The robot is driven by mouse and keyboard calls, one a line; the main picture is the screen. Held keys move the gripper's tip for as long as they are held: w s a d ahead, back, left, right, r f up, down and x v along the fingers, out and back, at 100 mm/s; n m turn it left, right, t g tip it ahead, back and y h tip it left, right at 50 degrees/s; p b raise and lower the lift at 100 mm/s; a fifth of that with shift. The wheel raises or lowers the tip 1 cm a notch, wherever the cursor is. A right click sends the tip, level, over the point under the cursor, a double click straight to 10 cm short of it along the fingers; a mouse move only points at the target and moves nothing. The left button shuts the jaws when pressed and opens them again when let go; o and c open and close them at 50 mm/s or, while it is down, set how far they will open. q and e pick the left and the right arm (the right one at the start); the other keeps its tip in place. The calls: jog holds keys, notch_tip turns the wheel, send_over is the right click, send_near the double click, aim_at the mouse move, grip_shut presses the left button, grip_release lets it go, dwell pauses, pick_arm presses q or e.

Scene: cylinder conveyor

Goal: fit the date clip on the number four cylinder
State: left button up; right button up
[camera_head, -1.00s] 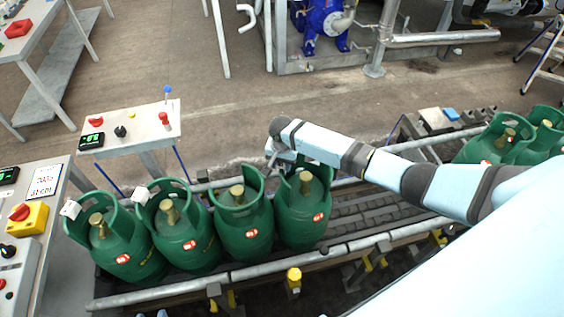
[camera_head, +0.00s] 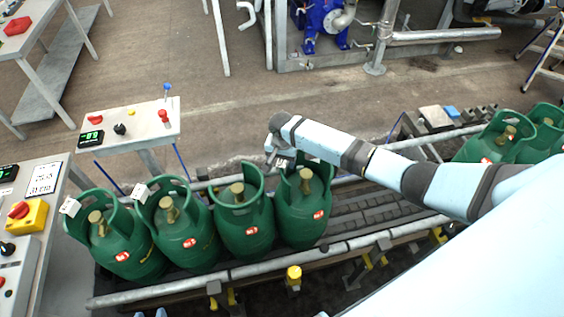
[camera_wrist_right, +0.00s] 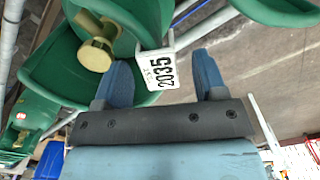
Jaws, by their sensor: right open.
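Several green gas cylinders stand in a row on the conveyor. The rightmost one (camera_head: 303,208) has my right gripper (camera_head: 279,160) at the left of its collar. In the right wrist view my right gripper (camera_wrist_right: 161,82) is open. A white date clip (camera_wrist_right: 158,69) marked 2035 sits at the edge of a green collar (camera_wrist_right: 130,22), between the fingertips and apart from both. The head view does not show this clip clearly. White clips show on the leftmost cylinder's collar (camera_head: 69,206) and the second one's (camera_head: 140,192). Small blue tips, perhaps my left gripper, show at the bottom edge.
Metal rails (camera_head: 250,270) run along the conveyor. Bare rollers (camera_head: 375,212) lie right of the row, with more green cylinders (camera_head: 487,141) at the far right. A control stand (camera_head: 140,133) is behind, and a control panel (camera_head: 40,240) is at the left.

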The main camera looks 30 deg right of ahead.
aim_at(282, 162)
notch_tip(282, 162, up, 12)
jog(key=shift+r, duration=0.25)
dwell(0.5)
jog(key=s+a+f+n+t+y, duration=0.3)
jog(key=s+a+f+n+t, duration=0.25)
jog(key=s+a+f, duration=0.6)
jog(key=s+d+r+n+t, duration=0.1)
jog(key=s+n+t, duration=0.1)
jog(key=s, duration=0.6)
jog(key=s+r+n+t, duration=0.1)
jog(key=s+n+t, duration=0.2)
jog(key=s, duration=0.6)
jog(key=shift+d+r+n, duration=0.35)
jog(key=shift+d+n, duration=0.05)
jog(key=shift+n, duration=0.25)
jog(key=shift+w+t, duration=0.1)
jog(key=shift+t, duration=0.15)
jog(key=shift+c, duration=0.4)
